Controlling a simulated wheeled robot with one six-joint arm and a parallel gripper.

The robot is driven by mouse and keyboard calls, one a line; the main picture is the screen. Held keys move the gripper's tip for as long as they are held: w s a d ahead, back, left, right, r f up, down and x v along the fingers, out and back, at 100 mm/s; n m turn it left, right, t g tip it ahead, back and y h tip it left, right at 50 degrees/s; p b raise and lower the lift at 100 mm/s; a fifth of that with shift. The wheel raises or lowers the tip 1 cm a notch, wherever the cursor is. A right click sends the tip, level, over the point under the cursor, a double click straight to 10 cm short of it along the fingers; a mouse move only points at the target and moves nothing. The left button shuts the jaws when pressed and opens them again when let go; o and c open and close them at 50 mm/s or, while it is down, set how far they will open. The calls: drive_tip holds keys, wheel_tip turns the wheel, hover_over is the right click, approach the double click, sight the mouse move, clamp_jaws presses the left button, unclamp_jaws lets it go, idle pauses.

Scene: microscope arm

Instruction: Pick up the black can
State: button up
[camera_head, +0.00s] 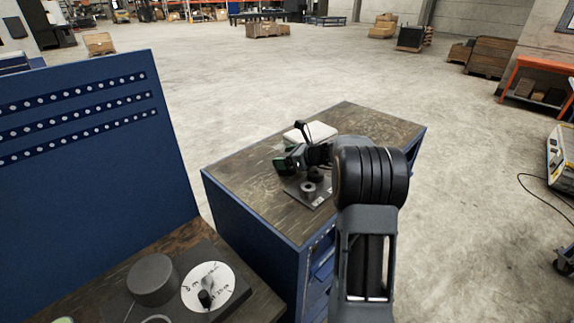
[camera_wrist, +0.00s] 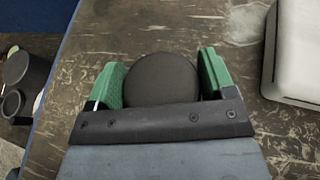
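The black can shows in the wrist view as a dark round top (camera_wrist: 160,78). It sits at the wooden tabletop between the two green-padded fingers of my gripper (camera_wrist: 160,82). One finger is on its left and one on its right, both very close to its sides. I cannot tell whether the pads touch it. In the head view my gripper (camera_head: 285,161) is low over the top of the blue cabinet (camera_head: 245,180), with a green pad visible. The can cannot be made out clearly there behind my gripper and arm.
A pale box (camera_head: 310,132) lies behind my gripper, and to its right in the wrist view (camera_wrist: 298,55). A nearer bench at lower left holds a dark cylinder (camera_head: 153,280) and a white disc (camera_head: 218,283). A blue perforated panel (camera_head: 90,170) stands at left.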

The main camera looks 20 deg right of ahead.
drive_tip(key=c, duration=0.6)
drive_tip(key=shift+r, duration=0.1)
